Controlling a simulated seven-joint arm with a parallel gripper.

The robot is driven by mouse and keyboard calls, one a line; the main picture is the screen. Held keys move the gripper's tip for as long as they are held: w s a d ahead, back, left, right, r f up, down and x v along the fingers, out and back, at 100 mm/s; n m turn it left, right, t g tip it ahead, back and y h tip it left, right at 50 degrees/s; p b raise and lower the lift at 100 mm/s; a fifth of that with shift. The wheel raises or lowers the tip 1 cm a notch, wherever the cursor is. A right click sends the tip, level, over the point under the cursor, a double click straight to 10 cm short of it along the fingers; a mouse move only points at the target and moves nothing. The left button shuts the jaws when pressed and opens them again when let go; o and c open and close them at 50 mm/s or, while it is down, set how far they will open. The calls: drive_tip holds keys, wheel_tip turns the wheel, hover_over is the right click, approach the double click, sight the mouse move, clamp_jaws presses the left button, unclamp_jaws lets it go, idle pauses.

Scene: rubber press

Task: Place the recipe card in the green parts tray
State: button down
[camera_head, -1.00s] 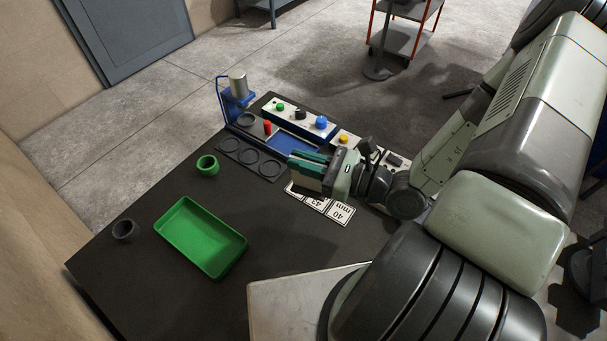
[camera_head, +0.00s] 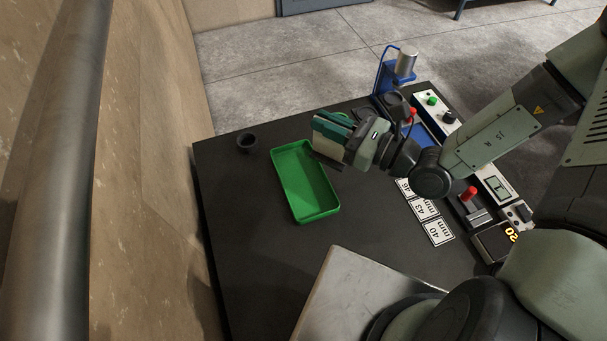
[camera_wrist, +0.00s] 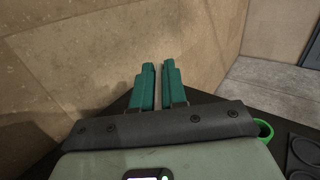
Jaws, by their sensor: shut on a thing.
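The green parts tray (camera_head: 325,203) lies on the dark table in the head view, and its inside looks empty. My gripper (camera_head: 328,126) is just beyond the tray's far right corner in the picture, apparently above the table. Its teal fingers are shut on a pale, thin thing that looks like the recipe card (camera_head: 331,132). The card's face and any print cannot be read. In the wrist view the two fingers (camera_wrist: 158,88) stand close together with a thin pale strip between them. The tray does not show in the wrist view.
A small dark cup (camera_head: 246,144) stands left of the tray. Cards marked in mm (camera_head: 424,210) lie to the right, by a control panel. A blue stand with a metal cylinder (camera_head: 405,62) is behind. A green ring (camera_wrist: 264,130) shows in the wrist view.

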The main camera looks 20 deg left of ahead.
drive_tip(key=s+a+n+g, duration=0.1)
drive_tip(key=s+a+g, duration=0.1)
drive_tip(key=a, duration=0.3)
wheel_tip(320, 180, down, 10)
drive_tip(key=shift+s, duration=0.2)
drive_tip(key=shift+a, duration=0.1)
drive_tip(key=c, duration=1.2)
unclamp_jaws()
drive_tip(key=shift+o, duration=0.2)
drive_tip(key=shift+r, duration=0.1)
